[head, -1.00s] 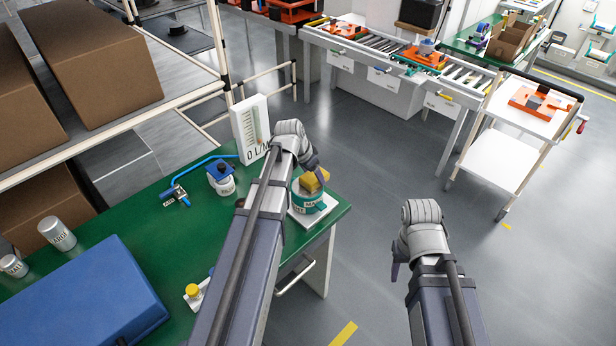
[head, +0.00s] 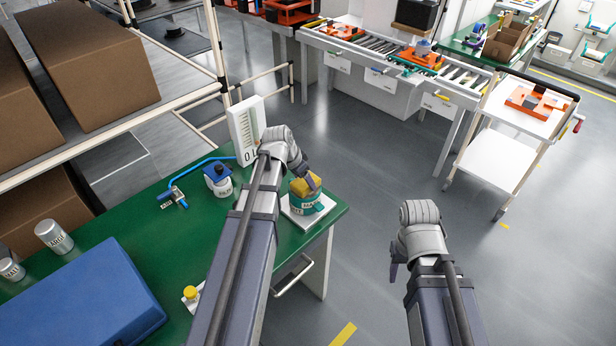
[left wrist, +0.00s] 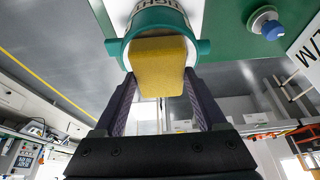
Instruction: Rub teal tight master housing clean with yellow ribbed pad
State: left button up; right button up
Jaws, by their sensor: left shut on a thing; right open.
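The teal master housing (head: 308,204) stands on a white base plate (head: 292,212) at the right end of the green bench. It also shows in the left wrist view (left wrist: 201,47) at the top, with a pale label band. My left gripper (head: 312,180) is shut on the yellow ribbed pad (head: 301,188). In the left wrist view the pad (left wrist: 160,66) sits between the two dark fingers and overlaps the housing's rim; whether it touches is hard to tell. My right gripper (head: 393,272) hangs over the floor, away from the bench; its fingertips are barely visible.
On the green bench (head: 130,232) are a blue-topped white container (head: 218,180), a blue-handled tool (head: 180,192), a white gauge board (head: 247,130), a blue case (head: 80,300), metal cans (head: 55,236) and a yellow-capped item (head: 190,293). Open floor lies right of the bench.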

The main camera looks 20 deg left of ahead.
aim_at(297, 186)
pick_arm(q)
jog(key=shift+s+a+f, duration=0.1)
jog(key=shift+s, duration=0.1)
jog(key=shift+s+a, duration=0.4)
jog(key=shift+s, duration=0.4)
jog(key=shift+s+a, duration=0.35)
jog(key=shift+s, duration=0.4)
jog(key=shift+w+r, duration=0.1)
jog(key=shift+r, duration=0.15)
jog(key=shift+r+p, duration=0.55)
jog(key=shift+p, duration=0.3)
notch_tip(297, 186, up, 5)
jog(key=p, duration=0.4)
jog(key=shift+f+p, duration=0.15)
jog(key=shift+p, duration=0.15)
jog(key=shift+w, duration=0.1)
notch_tip(297, 186, up, 3)
jog(key=p, duration=0.3)
